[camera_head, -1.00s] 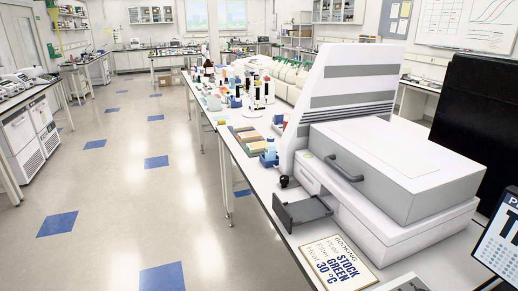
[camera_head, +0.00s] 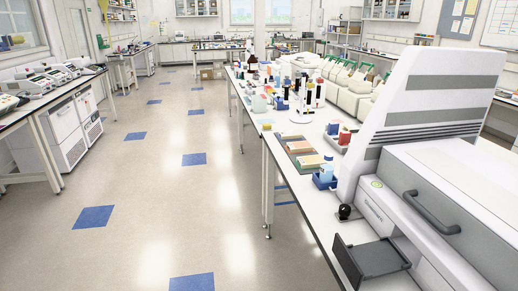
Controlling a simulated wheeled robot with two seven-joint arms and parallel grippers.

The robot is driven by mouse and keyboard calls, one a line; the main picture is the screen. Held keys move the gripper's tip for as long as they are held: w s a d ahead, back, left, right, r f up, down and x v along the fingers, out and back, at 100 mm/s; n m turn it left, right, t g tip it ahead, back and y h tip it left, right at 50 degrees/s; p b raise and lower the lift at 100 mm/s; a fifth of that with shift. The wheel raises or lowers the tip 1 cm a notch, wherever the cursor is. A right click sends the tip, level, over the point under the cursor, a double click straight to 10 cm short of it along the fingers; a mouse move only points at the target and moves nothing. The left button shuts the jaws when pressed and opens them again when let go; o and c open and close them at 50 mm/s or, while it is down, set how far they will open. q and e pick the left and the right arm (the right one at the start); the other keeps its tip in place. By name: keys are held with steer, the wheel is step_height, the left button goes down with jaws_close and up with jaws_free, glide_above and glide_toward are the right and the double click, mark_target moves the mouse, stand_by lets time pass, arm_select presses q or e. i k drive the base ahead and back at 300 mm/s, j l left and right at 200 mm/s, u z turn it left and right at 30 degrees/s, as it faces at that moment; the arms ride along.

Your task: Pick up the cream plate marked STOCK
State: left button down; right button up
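No plate with a readable STOCK mark shows. Neither of my grippers is in view.
The long white bench (camera_head: 291,208) runs away from the right foreground. Blue racks (camera_head: 325,181) and bottles (camera_head: 254,77) stand on it, with a row of cream thermal cyclers behind. The floor (camera_head: 150,220) to the left is wide and clear. Another bench with instruments (camera_head: 58,77) stands far left.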

mark_target(305, 163)
steer(key=i+j+u, duration=0.2)
steer(key=i, duration=0.6)
steer(key=i+u, duration=0.2)
steer(key=i, duration=0.6)
steer(key=i+j+z, duration=0.1)
steer(key=i+z, duration=0.35)
steer(key=i+j+z, duration=0.25)
steer(key=z, duration=0.2)
steer(key=i+j+z, duration=0.75)
steer(key=z, duration=0.15)
steer(key=i+j+z, duration=0.75)
steer(key=k+j, duration=0.05)
